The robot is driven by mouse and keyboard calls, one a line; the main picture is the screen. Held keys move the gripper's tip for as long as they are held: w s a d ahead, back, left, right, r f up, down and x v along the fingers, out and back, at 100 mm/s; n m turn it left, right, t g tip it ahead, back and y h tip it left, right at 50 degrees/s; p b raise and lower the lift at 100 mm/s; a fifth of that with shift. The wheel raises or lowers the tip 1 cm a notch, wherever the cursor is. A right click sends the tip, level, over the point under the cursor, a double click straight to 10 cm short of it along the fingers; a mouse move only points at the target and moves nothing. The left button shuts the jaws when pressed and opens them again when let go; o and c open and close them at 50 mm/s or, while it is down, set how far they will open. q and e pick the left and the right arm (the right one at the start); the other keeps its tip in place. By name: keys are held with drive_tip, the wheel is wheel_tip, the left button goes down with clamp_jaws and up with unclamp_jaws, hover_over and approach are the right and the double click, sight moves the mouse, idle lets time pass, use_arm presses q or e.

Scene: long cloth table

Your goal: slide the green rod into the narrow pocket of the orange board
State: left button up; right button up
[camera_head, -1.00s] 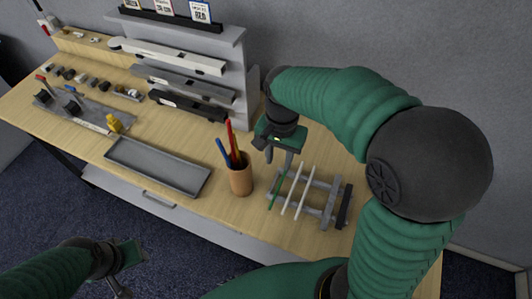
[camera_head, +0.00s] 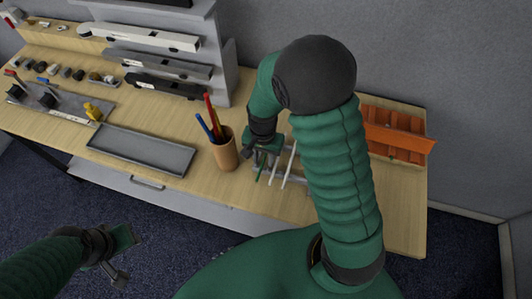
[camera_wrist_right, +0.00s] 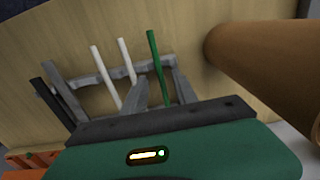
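The thin green rod (camera_head: 261,172) lies across a grey rack beside two white rods (camera_head: 289,165). My right gripper (camera_head: 264,160) is down at the rack. In the right wrist view the green rod (camera_wrist_right: 155,55) passes between the two grey fingers (camera_wrist_right: 161,88), with gaps showing on both sides; the gripper looks open around it. The orange board (camera_head: 402,134) is at the right end of the table, partly hidden by my right arm; an orange edge (camera_wrist_right: 28,160) shows in the wrist view. Its narrow pocket cannot be made out. My left gripper (camera_head: 119,275) is off the table's front, its fingers unclear.
The grey rack (camera_wrist_right: 88,78) is partly hidden by my arm in the head view. A wooden cup (camera_head: 225,152) with pens stands close left of my right gripper. A grey tray (camera_head: 142,150) lies further left. A stepped shelf (camera_head: 215,60) stands behind.

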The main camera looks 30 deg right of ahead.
drive_tip(key=shift+w+f, duration=0.25)
drive_tip(key=shift+f, duration=0.05)
drive_tip(key=shift+c, duration=0.4)
drive_tip(key=shift+s, duration=0.1)
clamp_jaws()
drive_tip(key=shift+r, duration=0.15)
